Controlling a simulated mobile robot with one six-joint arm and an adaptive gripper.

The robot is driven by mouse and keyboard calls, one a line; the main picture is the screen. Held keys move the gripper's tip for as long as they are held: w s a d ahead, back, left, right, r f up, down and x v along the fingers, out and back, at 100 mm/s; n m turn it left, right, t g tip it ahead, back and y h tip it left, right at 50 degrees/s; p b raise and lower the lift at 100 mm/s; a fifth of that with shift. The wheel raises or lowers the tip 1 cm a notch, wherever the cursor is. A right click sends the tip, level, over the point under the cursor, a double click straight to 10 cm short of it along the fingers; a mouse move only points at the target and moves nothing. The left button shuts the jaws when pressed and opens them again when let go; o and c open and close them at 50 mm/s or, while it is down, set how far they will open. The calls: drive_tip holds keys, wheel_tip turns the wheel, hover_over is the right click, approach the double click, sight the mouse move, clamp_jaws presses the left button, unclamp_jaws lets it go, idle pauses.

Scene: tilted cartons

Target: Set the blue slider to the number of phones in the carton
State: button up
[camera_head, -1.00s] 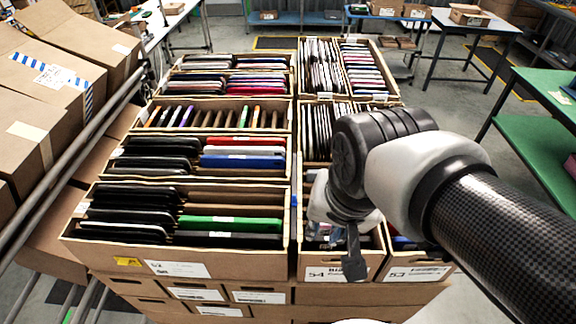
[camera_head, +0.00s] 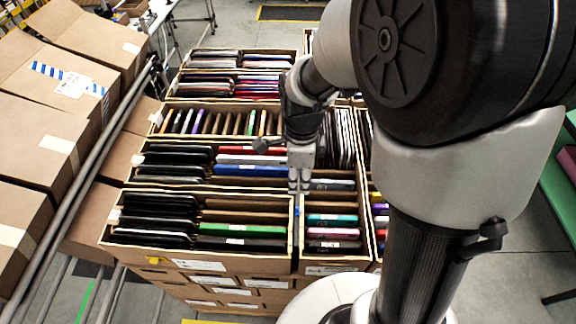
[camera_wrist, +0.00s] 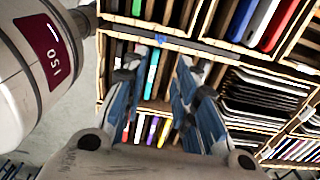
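The blue slider (camera_head: 297,212) is a small blue piece on the rim between the two front cartons. In the wrist view, a small blue piece (camera_wrist: 160,38) on a carton rim appears to be it. The front right carton (camera_head: 301,255) holds several phones (camera_head: 333,232) in teal, pink and dark colours, partly hidden by my arm. My gripper (camera_head: 299,188) points down just beyond the slider, near the same rim. In the wrist view, its fingers (camera_wrist: 158,62) are apart with nothing between them; the slider shows just past their tips. Contact cannot be told.
The front left carton (camera_head: 118,245) holds black and green devices. More filled cartons stand behind it in rows. Large brown boxes (camera_head: 65,110) lie behind a metal rail (camera_head: 75,170) on the left. My arm covers much of the right side.

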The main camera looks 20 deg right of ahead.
sight(297, 208)
wheel_tip(297, 208, down, 14)
drive_tip(key=shift+r, duration=0.1)
idle(0.4)
clamp_jaws()
drive_tip(key=shift+w, duration=0.1)
idle(0.5)
